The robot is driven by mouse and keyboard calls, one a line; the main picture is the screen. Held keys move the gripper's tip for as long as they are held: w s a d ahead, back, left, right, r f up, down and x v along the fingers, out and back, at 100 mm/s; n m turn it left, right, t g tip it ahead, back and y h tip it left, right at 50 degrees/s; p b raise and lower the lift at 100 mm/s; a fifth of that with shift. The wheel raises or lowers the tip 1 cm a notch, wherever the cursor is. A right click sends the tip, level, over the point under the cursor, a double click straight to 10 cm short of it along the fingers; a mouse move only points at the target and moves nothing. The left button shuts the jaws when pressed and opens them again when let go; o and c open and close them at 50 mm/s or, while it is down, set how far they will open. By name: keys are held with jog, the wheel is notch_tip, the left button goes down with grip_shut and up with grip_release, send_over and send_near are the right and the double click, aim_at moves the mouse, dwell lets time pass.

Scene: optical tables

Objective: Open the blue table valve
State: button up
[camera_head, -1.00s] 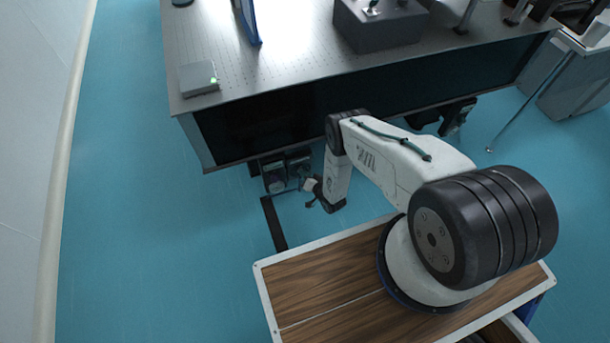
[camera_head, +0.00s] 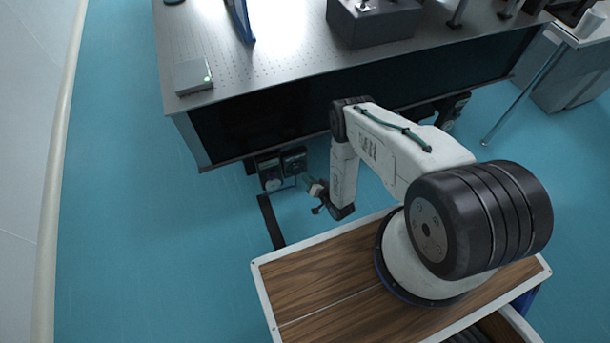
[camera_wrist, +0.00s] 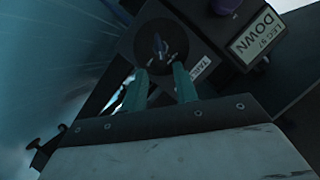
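The blue valve (camera_wrist: 158,44) is a small blue handle on a round dark dial, on a dark box labelled "TABLE" in the wrist view. My gripper (camera_wrist: 160,69) has two teal fingers, apart, with nothing between them. Their tips point at the dial, one on either side of the handle and just short of it in the picture. I cannot tell whether they touch the dial. In the head view my gripper (camera_head: 318,194) is low beside the dark boxes (camera_head: 271,172) under the table edge; the blue handle cannot be made out there.
A purple knob (camera_wrist: 226,5) and a "LEG S7 DOWN" label (camera_wrist: 254,34) sit right of the valve. The optical table (camera_head: 285,75) overhangs the boxes. A dark bar (camera_head: 270,222) lies on the floor nearby. The blue floor (camera_head: 120,220) at left is clear.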

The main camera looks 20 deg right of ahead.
jog(key=shift+s+d+r, duration=0.15)
jog(key=shift+s+r, duration=0.05)
jog(key=shift+s, duration=0.3)
